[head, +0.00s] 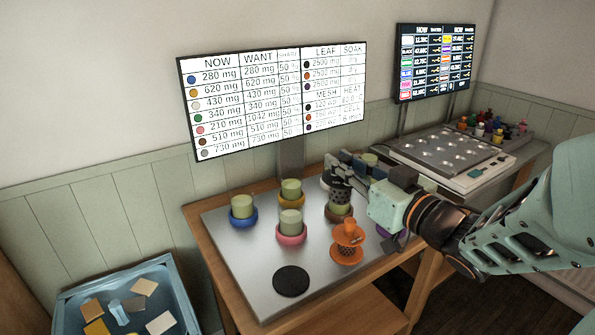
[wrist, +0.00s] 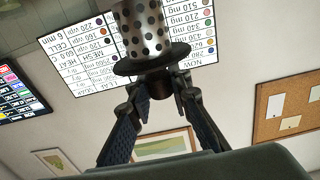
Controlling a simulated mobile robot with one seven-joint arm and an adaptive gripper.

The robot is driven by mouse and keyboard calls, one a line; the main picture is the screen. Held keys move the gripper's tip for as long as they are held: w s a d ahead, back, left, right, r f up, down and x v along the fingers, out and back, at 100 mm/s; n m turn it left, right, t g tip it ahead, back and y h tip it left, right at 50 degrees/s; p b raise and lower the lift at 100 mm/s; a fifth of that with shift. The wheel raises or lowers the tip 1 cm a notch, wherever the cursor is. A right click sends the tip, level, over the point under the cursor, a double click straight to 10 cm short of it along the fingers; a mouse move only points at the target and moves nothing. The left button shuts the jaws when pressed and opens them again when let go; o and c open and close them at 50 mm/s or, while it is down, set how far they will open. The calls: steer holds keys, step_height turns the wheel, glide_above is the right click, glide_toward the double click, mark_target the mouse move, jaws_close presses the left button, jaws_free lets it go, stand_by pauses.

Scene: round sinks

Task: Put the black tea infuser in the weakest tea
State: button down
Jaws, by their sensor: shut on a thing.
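My gripper (head: 335,168) is shut on the black tea infuser (head: 338,188), a dotted mesh cylinder with a black flange. The wrist view shows the infuser (wrist: 145,35) between my fingertips (wrist: 158,88). In the head view it overlaps the cup on the brown ring (head: 339,213); I cannot tell whether it is above or behind that cup. Pale green tea cups stand on a pink ring (head: 291,237), a blue ring (head: 243,219) and an orange-yellow ring (head: 291,201). The wall board (head: 275,95) lists pink at 210 mg, the lowest NOW value.
An orange infuser (head: 347,242) stands at the front of the metal-topped table. A flat black disc (head: 291,281) lies bare at front left. More cups behind my gripper are partly hidden. A blue tray (head: 125,300) with blocks is lower left; a second screen (head: 435,62) is at right.

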steer(key=w+a+f+b, duration=0.9)
steer(key=a+f+b, duration=0.1)
steer(key=f+b, duration=0.3)
steer(key=shift+a+b, duration=0.35)
steer(key=shift+f+b, duration=0.6)
steer(key=shift+f, duration=0.05)
steer(key=c, duration=1.8)
jaws_free()
steer(key=shift+r, duration=0.1)
